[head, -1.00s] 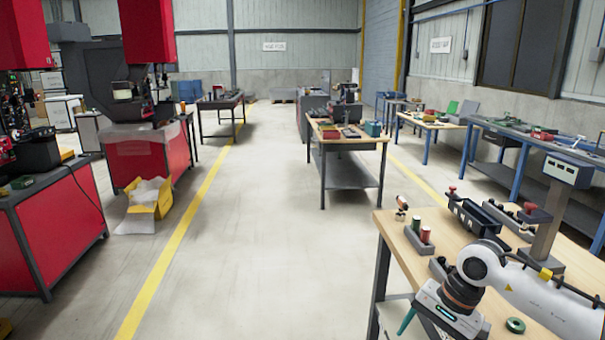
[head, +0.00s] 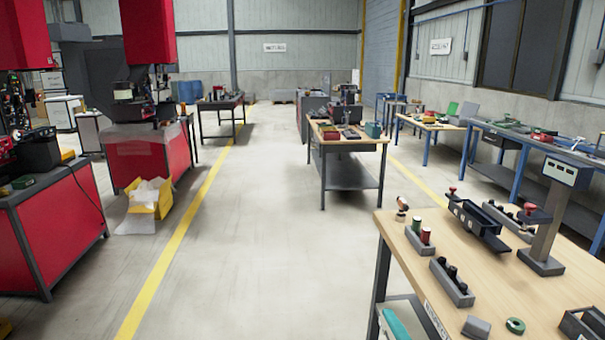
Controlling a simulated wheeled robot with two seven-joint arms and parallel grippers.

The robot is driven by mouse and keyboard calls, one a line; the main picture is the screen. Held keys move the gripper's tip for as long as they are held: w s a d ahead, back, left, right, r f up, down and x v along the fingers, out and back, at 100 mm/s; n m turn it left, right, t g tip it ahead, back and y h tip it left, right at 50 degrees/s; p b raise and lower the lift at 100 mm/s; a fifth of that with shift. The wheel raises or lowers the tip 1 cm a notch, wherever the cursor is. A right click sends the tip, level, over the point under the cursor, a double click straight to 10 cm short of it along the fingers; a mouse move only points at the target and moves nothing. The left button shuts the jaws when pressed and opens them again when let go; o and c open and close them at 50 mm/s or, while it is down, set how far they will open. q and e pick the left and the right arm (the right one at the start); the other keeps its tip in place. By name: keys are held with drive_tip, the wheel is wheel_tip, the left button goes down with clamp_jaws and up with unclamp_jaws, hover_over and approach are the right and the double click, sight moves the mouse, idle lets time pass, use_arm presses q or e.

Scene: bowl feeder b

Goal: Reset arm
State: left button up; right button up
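Neither of my grippers shows in the head view, and no part of my arms is visible. The near workbench (head: 401,239) with a wooden top stands at the lower right. On it are a dark tray-like fixture (head: 476,226), a grey block holding green and red cylinders (head: 419,238), and a grey block with several black pegs (head: 451,283). A green ring (head: 515,326) and a small grey block (head: 476,327) lie near the front.
A grey post with a display box (head: 567,171) stands on the near bench. A dark bin (head: 583,325) sits at the lower right corner. Another wooden bench (head: 345,146) stands farther back. Red machines (head: 55,227) stand at the left.

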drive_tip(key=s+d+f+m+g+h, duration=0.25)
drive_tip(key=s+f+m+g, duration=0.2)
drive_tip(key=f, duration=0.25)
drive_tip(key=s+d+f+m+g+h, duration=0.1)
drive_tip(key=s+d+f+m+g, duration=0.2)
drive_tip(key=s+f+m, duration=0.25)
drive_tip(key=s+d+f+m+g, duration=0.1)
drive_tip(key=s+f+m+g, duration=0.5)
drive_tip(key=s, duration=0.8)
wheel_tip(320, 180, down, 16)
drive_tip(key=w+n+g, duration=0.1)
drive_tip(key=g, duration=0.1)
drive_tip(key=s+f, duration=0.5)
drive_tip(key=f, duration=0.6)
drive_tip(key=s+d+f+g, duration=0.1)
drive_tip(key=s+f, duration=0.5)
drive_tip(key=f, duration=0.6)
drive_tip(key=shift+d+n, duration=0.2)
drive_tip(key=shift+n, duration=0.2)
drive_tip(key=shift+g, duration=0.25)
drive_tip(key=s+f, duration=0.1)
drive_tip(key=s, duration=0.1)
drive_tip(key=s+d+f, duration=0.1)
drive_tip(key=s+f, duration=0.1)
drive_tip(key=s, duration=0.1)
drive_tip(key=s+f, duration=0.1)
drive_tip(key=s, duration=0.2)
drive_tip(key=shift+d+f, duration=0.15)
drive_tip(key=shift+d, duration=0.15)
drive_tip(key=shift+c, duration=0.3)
